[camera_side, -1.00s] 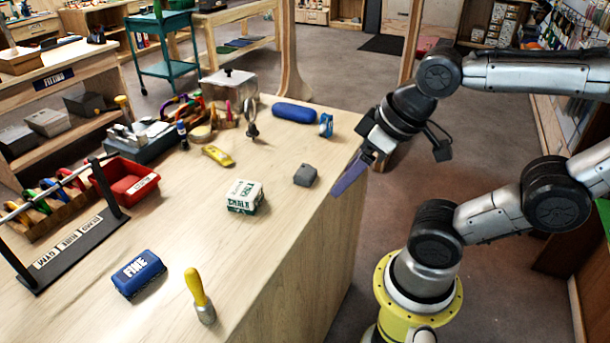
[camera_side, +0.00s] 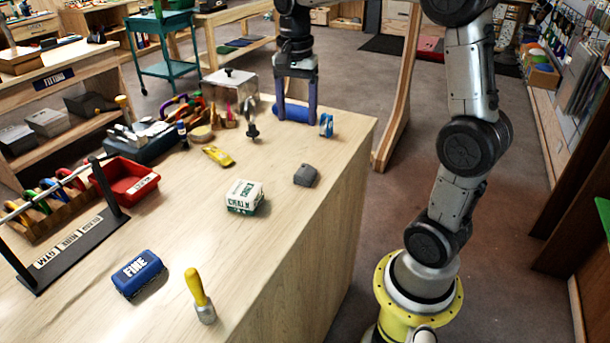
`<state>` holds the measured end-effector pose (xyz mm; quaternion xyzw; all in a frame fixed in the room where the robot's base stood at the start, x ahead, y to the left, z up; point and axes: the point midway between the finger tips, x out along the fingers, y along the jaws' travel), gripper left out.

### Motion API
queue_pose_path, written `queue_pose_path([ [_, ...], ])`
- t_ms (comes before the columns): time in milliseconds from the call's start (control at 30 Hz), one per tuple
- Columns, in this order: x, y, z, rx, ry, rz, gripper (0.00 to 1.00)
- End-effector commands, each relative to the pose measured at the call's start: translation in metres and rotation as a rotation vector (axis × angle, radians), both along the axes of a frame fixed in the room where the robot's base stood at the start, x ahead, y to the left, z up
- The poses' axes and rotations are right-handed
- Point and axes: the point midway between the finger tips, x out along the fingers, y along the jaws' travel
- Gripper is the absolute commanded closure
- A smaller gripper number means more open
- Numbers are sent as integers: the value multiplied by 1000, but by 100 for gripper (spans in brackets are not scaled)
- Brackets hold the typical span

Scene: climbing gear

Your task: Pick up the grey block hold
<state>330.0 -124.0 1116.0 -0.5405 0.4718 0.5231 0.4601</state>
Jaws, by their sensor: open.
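The grey block hold (camera_side: 305,175) is a small dark grey block lying on the wooden bench top, near its right edge. Nothing touches it. My gripper (camera_side: 296,120) points down with its two blue-violet fingers spread apart and nothing between them that I can see held. In the picture it is above the block, over the far part of the bench and in front of the blue roll. The fingertips look apart from the block; their exact height over the bench is hard to tell.
A white and green chalk box (camera_side: 244,197) sits left of the block. A blue roll (camera_side: 292,112) and a small blue item (camera_side: 326,125) are behind it. A yellow-handled brush (camera_side: 199,297) and a blue FIME block (camera_side: 138,273) lie nearer. Bench space around the grey block is clear.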

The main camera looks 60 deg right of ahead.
Motion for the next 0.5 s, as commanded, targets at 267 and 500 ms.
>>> queue_pose_path([
  [267, 1, -23, -34, 25, 63, -56, 30],
  [500, -2, -22, -78, 25, 64, -54, 30],
])
